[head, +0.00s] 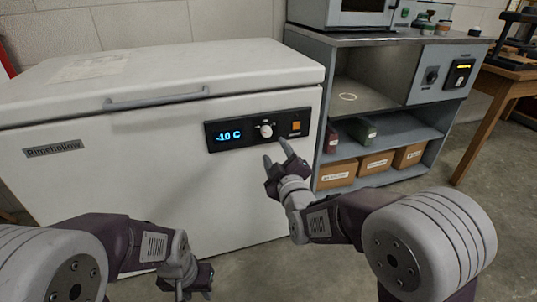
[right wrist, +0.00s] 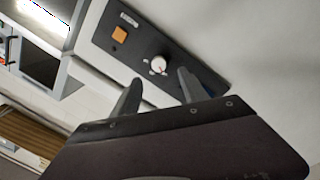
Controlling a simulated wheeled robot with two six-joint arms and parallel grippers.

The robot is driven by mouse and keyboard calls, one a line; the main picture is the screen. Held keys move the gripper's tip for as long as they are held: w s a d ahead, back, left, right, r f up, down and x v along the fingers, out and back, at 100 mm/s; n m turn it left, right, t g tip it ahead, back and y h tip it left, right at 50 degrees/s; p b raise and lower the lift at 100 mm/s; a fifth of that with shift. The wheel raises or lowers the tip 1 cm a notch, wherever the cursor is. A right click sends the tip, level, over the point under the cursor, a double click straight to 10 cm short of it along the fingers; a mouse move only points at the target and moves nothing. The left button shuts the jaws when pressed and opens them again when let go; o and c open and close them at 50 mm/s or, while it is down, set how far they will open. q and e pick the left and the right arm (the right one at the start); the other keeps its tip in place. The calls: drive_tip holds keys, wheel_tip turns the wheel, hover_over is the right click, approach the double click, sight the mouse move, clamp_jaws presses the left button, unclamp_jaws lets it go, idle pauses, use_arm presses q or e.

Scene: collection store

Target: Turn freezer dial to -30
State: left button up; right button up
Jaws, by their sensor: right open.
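The white chest freezer (head: 130,165) stands at the left with its lid shut. Its black control panel (head: 221,148) has a blue display (head: 229,135) that reads -10 C. The white freezer dial (head: 266,131) sits right of the display; it also shows in the right wrist view (right wrist: 158,64). My right gripper (head: 276,153) is open and empty, just below the panel, with its fingers pointing up toward the dial. In the right wrist view the dial lies beyond and between the fingertips (right wrist: 157,88), apart from them. My left gripper (head: 186,292) is low at the bottom edge, and its jaw state is unclear.
An orange square button (head: 296,126) is right of the dial. A grey shelf unit (head: 397,135) with cardboard boxes (head: 376,163) stands close at the right, with a wooden table (head: 503,85) beyond. The floor before the freezer is clear.

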sight(268, 134)
drive_tip(key=shift+r, duration=0.1)
drive_tip(key=b+x, duration=0.3)
drive_tip(key=x, duration=0.5)
drive_tip(key=shift+w+b, duration=0.1)
drive_tip(key=shift+b, duration=0.2)
drive_tip(key=shift+w, duration=0.45)
clamp_jaws()
